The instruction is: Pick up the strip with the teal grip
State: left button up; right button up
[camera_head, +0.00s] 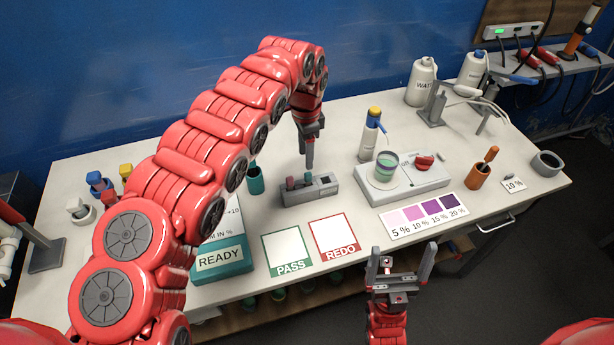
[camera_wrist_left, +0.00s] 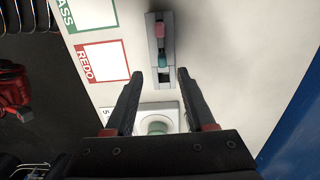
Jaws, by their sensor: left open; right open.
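A grey holder (camera_head: 323,188) stands on the table and also shows in the left wrist view (camera_wrist_left: 154,45). Two strips stand in it side by side. The strip with the teal grip (camera_wrist_left: 162,60) is nearer my gripper in the wrist view. The strip with the pink grip (camera_head: 290,183) is beside it, also in the wrist view (camera_wrist_left: 159,31). Their lower parts are hidden in the holder. My left gripper (camera_head: 310,160) points down above the holder, open and empty; in the wrist view its fingertips (camera_wrist_left: 158,74) are apart. My right gripper (camera_head: 401,258) is open and empty at the table's front edge.
PASS (camera_head: 287,247) and REDO (camera_head: 335,235) cards lie in front of the holder. A grey device (camera_head: 412,184) with a green-rimmed cup (camera_head: 386,167) stands right of it. A purple colour chart (camera_head: 427,215) and an orange pot (camera_head: 478,177) lie further right.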

aim_at(308, 173)
pick_arm(q)
jog(key=f, duration=0.2)
jog(key=f+p, duration=0.1)
jog(key=shift+s+d+f, duration=0.1)
jog(key=shift+d+f, duration=0.1)
jog(key=shift+f, duration=0.15)
jog(key=shift+f+p, duration=0.45)
jog(key=shift+f, duration=0.15)
jog(key=shift+w+d+f+p, duration=0.1)
jog(key=shift+w+f+p, duration=0.05)
jog(key=shift+f, duration=0.3)
jog(key=shift+w+d+f+p, duration=0.1)
jog(key=shift+w+f+p, duration=0.05)
jog(key=shift+f, duration=0.85)
jog(key=shift+a+f, duration=0.1)
jog(key=shift+f, duration=0.45)
jog(key=shift+c, duration=0.3)
grip_shut()
